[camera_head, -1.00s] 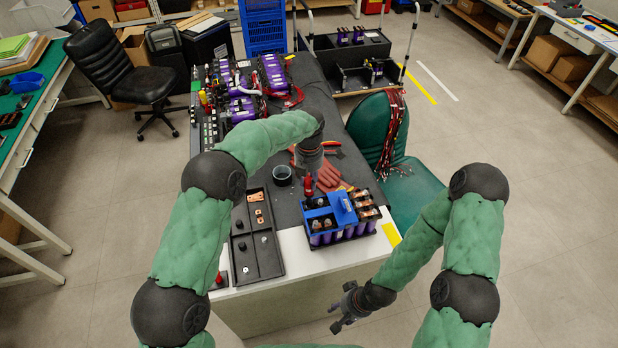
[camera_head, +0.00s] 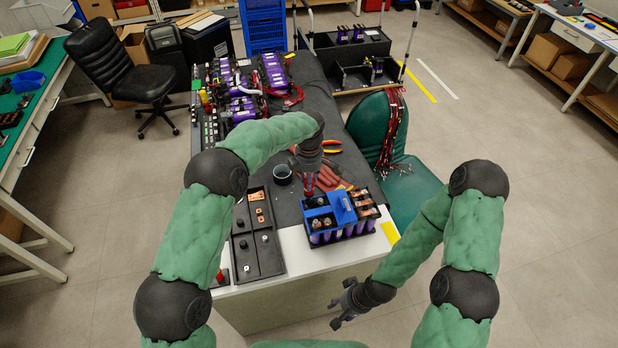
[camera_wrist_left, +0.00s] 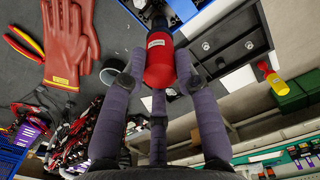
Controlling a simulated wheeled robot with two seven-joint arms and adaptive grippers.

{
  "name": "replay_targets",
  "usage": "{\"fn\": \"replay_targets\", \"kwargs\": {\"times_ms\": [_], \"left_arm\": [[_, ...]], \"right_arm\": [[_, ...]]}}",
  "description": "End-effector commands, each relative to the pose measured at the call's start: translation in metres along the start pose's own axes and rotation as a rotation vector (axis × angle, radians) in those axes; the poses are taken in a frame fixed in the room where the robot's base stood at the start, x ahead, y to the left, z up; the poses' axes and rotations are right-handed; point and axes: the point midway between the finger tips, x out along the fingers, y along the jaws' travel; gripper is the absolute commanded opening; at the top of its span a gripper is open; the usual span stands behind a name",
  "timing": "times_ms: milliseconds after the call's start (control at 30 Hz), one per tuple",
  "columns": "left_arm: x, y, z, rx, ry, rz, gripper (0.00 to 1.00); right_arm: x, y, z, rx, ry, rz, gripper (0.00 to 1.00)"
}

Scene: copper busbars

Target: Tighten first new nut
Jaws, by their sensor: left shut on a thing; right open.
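My left gripper (camera_head: 309,172) is shut on a red-handled tool (camera_head: 309,188), which points down at the far left part of the battery module (camera_head: 340,228). The module has purple cells, a blue cover (camera_head: 342,207) and copper bars (camera_head: 367,205) on its right. In the left wrist view, the red tool (camera_wrist_left: 160,62) sits between both fingers, its dark shaft reaching the blue cover (camera_wrist_left: 184,8) at the top. Small grey nut-like parts (camera_head: 327,222) show on the module's near left. The nut under the tool tip is hidden. My right gripper (camera_head: 345,304) is open and empty, off the table's near edge.
A black tray (camera_head: 265,262) with small parts lies left of the module. A dark cup (camera_head: 283,174), red gloves (camera_head: 328,178) and pliers (camera_head: 332,147) lie behind it. More purple modules (camera_head: 240,105) stand at the back. A green chair (camera_head: 400,165) stands at right.

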Motion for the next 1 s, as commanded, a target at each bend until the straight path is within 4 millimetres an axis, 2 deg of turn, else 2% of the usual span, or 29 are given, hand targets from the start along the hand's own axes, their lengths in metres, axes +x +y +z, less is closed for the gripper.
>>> {"fn": "replay_targets", "kwargs": {"times_ms": [267,667,1000], "left_arm": [[0.0,0.0,0.0,0.255,0.0,0.001,0.0],[0.001,0.001,0.0,0.297,0.0,0.001,0.0],[0.001,0.001,0.0,0.659,0.001,0.002,0.0]], "right_arm": [[-0.006,-0.002,0.0,0.0,0.0,0.0,0.44],[-0.006,-0.002,0.0,0.0,0.0,0.0,0.44],[-0.014,-0.005,0.001,0.0,0.0,0.0,0.44]]}}
